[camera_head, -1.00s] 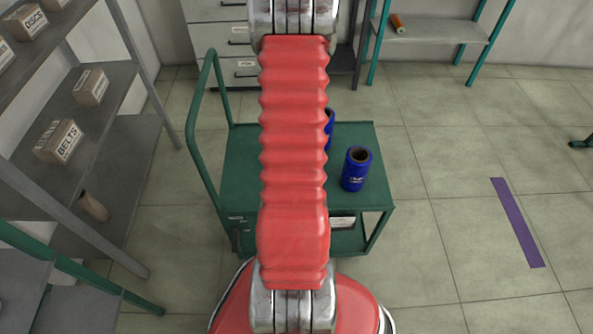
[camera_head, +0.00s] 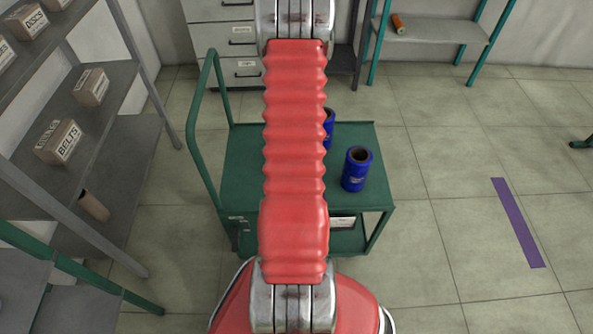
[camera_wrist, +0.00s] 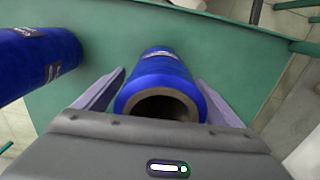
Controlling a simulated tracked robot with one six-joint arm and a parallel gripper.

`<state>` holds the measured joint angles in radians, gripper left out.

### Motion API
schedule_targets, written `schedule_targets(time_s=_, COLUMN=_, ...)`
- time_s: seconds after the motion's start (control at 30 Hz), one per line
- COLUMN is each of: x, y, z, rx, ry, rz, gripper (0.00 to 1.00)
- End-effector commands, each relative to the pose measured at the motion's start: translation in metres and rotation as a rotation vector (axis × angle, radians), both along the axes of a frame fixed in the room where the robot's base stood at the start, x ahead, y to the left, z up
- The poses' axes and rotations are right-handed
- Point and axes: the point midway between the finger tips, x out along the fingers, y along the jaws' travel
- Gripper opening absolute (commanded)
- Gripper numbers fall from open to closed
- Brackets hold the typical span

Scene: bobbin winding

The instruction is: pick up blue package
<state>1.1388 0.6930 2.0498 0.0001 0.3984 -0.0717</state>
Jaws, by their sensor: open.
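Two blue packages shaped like hollow rolls stand upright on a green cart (camera_head: 240,165). One blue package (camera_head: 357,168) stands on the cart's right side. The other blue package (camera_head: 329,128) is partly hidden behind my red arm in the head view. In the wrist view, one blue package (camera_wrist: 160,80) lies between the two fingers of my gripper (camera_wrist: 160,92), with a gap on each side and its hollow end toward me. My gripper is open. The second blue package (camera_wrist: 38,62) is left of the left finger. My gripper is out of the head view.
Grey shelves (camera_head: 105,110) with cardboard boxes stand on the left. The cart's green handle (camera_head: 196,140) rises at its left side. A grey shelf rack (camera_head: 440,32) with an orange roll (camera_head: 398,23) is at the back right.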

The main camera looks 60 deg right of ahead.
Motion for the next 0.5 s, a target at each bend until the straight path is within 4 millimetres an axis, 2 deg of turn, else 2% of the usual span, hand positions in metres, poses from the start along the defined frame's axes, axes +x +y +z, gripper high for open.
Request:
schedule_targets(time_s=0.3, x=-0.0002, y=0.0001, z=0.0002, rx=0.000, ry=0.000, rz=0.000, gripper=0.89)
schedule_targets(time_s=0.5, x=-0.0002, y=0.0001, z=0.0002, rx=0.000, ry=0.000, rz=0.000, gripper=0.75)
